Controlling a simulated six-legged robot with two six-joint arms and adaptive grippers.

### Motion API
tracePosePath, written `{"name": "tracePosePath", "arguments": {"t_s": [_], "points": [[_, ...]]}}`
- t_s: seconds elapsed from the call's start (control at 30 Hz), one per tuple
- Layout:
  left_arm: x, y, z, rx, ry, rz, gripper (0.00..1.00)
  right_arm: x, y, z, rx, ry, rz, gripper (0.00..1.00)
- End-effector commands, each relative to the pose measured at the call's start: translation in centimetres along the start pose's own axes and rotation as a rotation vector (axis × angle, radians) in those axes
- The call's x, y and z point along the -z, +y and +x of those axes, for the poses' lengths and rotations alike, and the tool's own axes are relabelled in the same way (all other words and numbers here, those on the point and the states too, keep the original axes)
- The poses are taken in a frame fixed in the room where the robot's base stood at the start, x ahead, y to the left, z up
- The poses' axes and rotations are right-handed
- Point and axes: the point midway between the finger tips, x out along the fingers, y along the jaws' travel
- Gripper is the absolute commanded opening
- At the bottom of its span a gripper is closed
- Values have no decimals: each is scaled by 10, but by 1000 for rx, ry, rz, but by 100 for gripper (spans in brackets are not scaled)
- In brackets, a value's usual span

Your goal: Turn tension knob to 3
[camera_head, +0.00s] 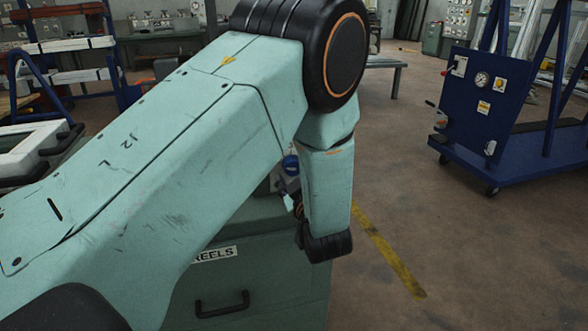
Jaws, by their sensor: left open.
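My left arm comes in from the left and crosses the middle of the view, and its wrist hangs down over a green cabinet (262,278) labelled REELS. My left gripper (292,200) is mostly hidden behind the wrist, with only small parts showing at its left edge; it is open. A small grey device with a round blue part (290,164) shows just left of the wrist, above the cabinet top. I cannot tell whether the blue part is the tension knob, nor whether the gripper touches it. No scale or number is readable. My right gripper is out of view.
A blue wheeled frame (470,100) with a gauge stands at the right. A blue rack (118,60) and a white frame (30,150) are at the left. A bench (385,66) stands behind. The floor right of the cabinet is clear, with a yellow stripe (388,250).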

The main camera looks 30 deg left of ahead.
Motion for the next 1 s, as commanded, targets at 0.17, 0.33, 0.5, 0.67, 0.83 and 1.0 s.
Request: {"name": "tracePosePath", "arguments": {"t_s": [0.17, 0.33, 0.5, 0.67, 0.83, 1.0], "points": [[0, 0, -1, 0, 0, 0, 64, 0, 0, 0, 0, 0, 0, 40], [0, -1, -3, 1, 1, 0, 64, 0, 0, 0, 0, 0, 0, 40], [0, -1, -3, 1, 0, 0, 55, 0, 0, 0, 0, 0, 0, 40], [0, -1, -3, 0, 0, 0, 41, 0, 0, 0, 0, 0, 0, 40], [0, 0, -2, 0, 0, 1, 27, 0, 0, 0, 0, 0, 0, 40], [0, -1, -1, 1, 0, 1, 12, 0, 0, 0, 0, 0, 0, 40]]}}
